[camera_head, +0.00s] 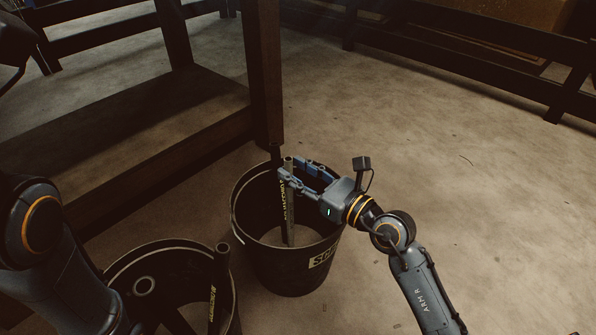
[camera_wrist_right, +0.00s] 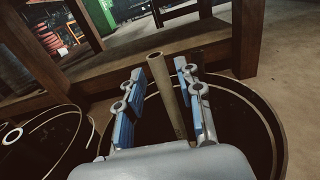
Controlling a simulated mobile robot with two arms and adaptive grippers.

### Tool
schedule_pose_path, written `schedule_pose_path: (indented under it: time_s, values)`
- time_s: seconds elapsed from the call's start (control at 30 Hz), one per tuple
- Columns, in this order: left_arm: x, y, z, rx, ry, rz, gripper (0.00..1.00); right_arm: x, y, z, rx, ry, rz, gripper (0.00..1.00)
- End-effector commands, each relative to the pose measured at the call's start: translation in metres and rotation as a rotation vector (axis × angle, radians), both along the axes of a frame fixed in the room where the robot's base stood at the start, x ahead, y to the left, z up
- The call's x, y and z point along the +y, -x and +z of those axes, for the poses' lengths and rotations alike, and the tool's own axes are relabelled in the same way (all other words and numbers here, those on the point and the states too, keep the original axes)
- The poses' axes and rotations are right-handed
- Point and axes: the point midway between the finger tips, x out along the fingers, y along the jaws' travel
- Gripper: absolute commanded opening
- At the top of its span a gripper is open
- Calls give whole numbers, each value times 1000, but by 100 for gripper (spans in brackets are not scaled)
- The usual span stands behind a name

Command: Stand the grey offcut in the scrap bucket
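The grey offcut (camera_head: 290,215) is a slim tube. It stands nearly upright inside the dark scrap bucket (camera_head: 296,277), its lower end near or on the bucket floor. In the right wrist view the offcut (camera_wrist_right: 169,95) rises between the blue-padded fingers of my right gripper (camera_wrist_right: 165,100), with a gap showing on each side. My right gripper (camera_head: 305,172) is open around the offcut's upper part, at about rim height. The scrap bucket (camera_wrist_right: 272,125) also shows in the right wrist view. My left arm is at the left edge; its gripper is out of view.
A dark hose with yellow print (camera_head: 284,197) stands beside the offcut. A second bucket (camera_head: 232,298) stands at front left with a dark hose (camera_head: 221,262) and a pale-rimmed tube end (camera_head: 144,286). A wooden bench leg (camera_head: 264,80) rises close behind the scrap bucket. Floor to the right is clear.

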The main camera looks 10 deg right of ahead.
Motion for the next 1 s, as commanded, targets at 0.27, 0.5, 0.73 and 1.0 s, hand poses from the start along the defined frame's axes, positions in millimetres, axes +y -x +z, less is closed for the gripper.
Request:
schedule_pose_path:
  time_s: [0.27,0.5,0.73,1.0]
  values:
    - [0,-3,-1,8,0,2,57,0,0,-1,2,1,0,42]
    - [0,-2,0,5,1,0,57,-14,20,-2,4,4,-1,42]
    - [0,-1,0,2,0,0,57,-41,61,-3,7,4,0,42]
    - [0,0,0,1,1,0,57,-61,93,-2,3,2,1,42]
